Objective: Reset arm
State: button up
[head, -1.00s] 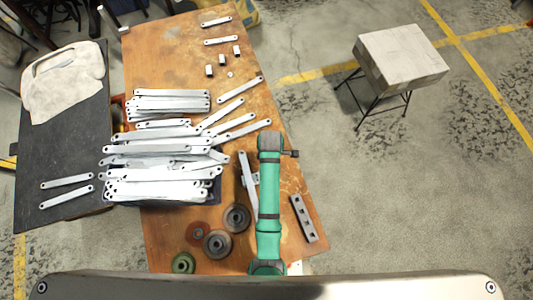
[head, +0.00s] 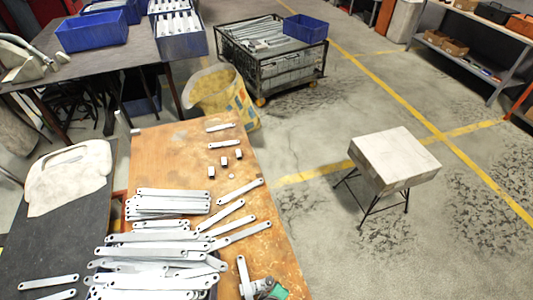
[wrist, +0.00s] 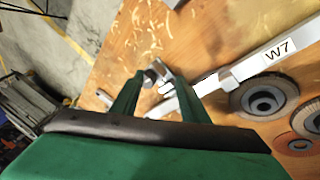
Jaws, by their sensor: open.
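My gripper (wrist: 158,88) shows in the wrist view with two green fingers spread apart over the wooden bench. It is open and no bracket is held between the fingers. Near the fingertips lie small metal pieces whose shape is hard to tell. A pale metal bar with a W7 label (wrist: 278,53) runs to the right of the fingers. In the head view only a bit of my green arm (head: 275,292) shows at the bottom edge, beside a single bracket (head: 244,275). Most of the arm is out of that view.
Many galvanized brackets (head: 160,250) are piled on the wooden bench (head: 180,150). Round dark parts (wrist: 264,102) lie near the bar. A stool (head: 395,160) stands on open floor at right. A wire cage (head: 270,60) and a dark table (head: 110,45) with blue bins are behind.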

jog(key=s+r+m+t, duration=0.3)
jog(key=s+r, duration=0.2)
jog(key=r, duration=0.5)
jog(key=s+a+r+m+t, duration=0.1)
jog(key=s+r+m+t, duration=0.3)
jog(key=r, duration=0.6)
jog(key=s+a+r+m+t, duration=0.1)
jog(key=s+r+m+t, duration=0.2)
jog(key=s+r, duration=0.3)
notch_tip(320, 180, up, 4)
jog(key=shift+s+m+t, duration=0.15)
jog(key=shift+m+t, duration=0.15)
